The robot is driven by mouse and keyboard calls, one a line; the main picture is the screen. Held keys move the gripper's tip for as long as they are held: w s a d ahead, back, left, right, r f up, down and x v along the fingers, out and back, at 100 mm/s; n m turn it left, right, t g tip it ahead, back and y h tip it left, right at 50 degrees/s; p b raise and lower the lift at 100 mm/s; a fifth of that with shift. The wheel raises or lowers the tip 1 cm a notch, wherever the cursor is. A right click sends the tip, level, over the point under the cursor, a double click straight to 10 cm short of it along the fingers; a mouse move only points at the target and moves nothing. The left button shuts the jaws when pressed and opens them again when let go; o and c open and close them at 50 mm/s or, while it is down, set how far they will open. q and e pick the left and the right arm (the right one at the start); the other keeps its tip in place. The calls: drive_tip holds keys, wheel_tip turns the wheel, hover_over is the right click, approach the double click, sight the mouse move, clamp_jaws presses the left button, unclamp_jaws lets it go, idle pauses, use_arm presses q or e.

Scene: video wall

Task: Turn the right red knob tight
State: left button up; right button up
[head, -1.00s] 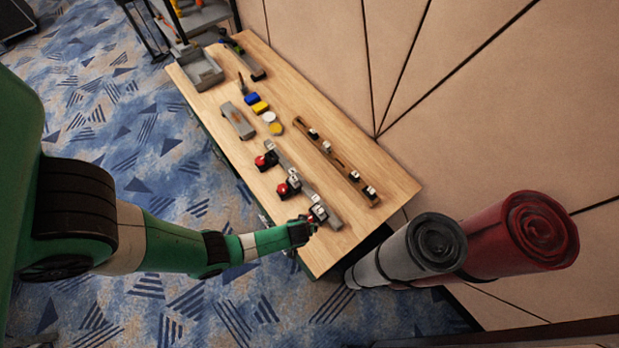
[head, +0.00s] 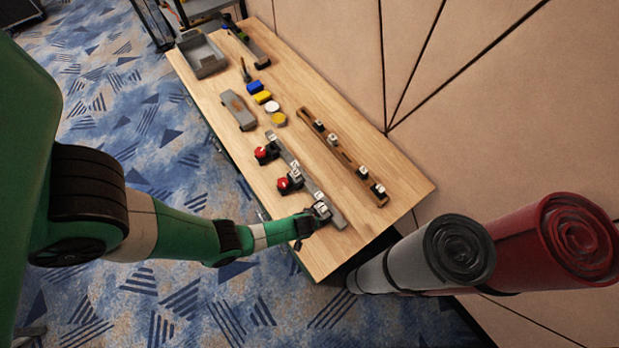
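A grey metal rail (head: 311,186) lies on the wooden table with clamp-like fixtures along it. Two red knobs show on its left side, one farther (head: 261,153) and one in the middle (head: 283,184). At the near end is a third fixture with a white label (head: 322,209). My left gripper (head: 308,222) is at the left side of this near fixture and hides any knob there. It is too small and dark to tell whether the fingers are open or shut. My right gripper is not in view.
A brown rail (head: 343,157) with several small fixtures lies to the right. Blue, yellow and white pieces, a grey block (head: 238,111) and a grey tray (head: 203,55) lie farther back on the table (head: 290,250). Rolled mats (head: 450,255) stand beyond the near right corner.

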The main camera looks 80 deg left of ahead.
use_arm(q)
drive_tip(key=c, duration=1.4)
